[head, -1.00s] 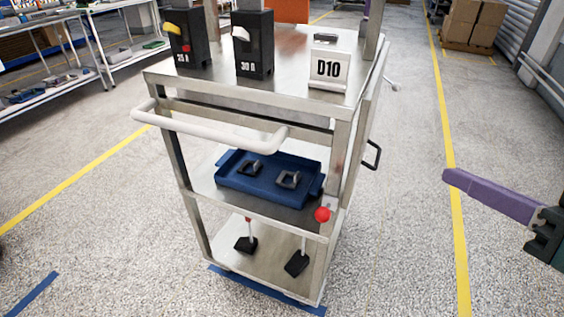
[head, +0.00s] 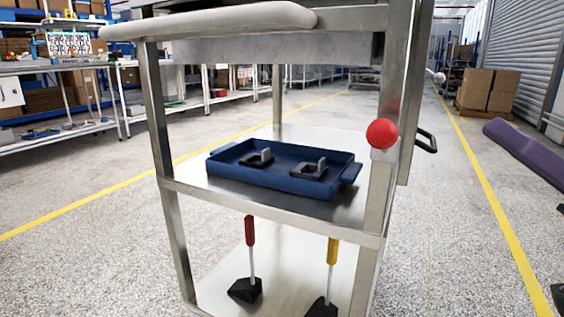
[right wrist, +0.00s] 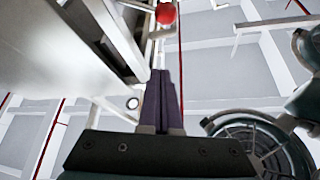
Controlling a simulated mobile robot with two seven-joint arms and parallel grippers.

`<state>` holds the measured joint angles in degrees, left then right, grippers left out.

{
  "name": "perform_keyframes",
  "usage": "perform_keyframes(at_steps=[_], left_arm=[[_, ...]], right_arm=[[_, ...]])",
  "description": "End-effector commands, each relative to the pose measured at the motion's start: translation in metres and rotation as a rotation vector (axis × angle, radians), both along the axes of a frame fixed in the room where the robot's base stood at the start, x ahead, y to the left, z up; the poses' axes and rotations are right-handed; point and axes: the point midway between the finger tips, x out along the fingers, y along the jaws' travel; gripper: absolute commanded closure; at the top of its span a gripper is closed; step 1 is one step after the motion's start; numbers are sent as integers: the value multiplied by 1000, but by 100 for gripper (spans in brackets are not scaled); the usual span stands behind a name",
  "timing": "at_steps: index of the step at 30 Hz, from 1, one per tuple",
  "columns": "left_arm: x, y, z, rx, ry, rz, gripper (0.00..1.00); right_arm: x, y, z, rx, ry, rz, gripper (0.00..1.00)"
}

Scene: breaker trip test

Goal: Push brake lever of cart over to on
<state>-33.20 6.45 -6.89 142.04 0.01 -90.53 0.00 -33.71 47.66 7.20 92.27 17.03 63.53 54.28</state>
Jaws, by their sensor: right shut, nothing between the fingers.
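The cart's brake lever shows as a red ball knob (head: 382,133) on the right front post of the steel cart (head: 270,207), above the middle shelf. No on or off mark is readable. The knob also shows in the right wrist view (right wrist: 165,13), at the top centre. My right gripper (head: 492,126) shows as purple fingers at the right edge of the head view, apart from the knob and to its right. In the right wrist view its fingers (right wrist: 162,74) are shut and empty, pointing up toward the knob. My left gripper is not in view.
A blue tray (head: 285,186) with two dark parts sits on the middle shelf. Red- and yellow-handled tools (head: 332,252) stand on the lower shelf. A black handle (head: 427,141) juts from the cart's right side.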

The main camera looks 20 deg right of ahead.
Motion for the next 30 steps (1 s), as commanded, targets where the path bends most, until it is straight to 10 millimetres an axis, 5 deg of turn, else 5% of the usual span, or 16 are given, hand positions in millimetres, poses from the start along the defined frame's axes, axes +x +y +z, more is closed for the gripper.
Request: perform_keyframes(at_steps=[8, 19, 22, 30], left_arm=[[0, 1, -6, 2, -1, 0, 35], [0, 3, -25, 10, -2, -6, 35], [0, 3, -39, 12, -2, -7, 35], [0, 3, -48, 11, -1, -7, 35]], right_arm=[[18, 11, 12, 2, -14, 10, 100], [77, 46, 49, 1, -16, 9, 100], [74, 50, 25, 4, -6, 6, 100], [73, 58, 10, 1, -7, 7, 100]])
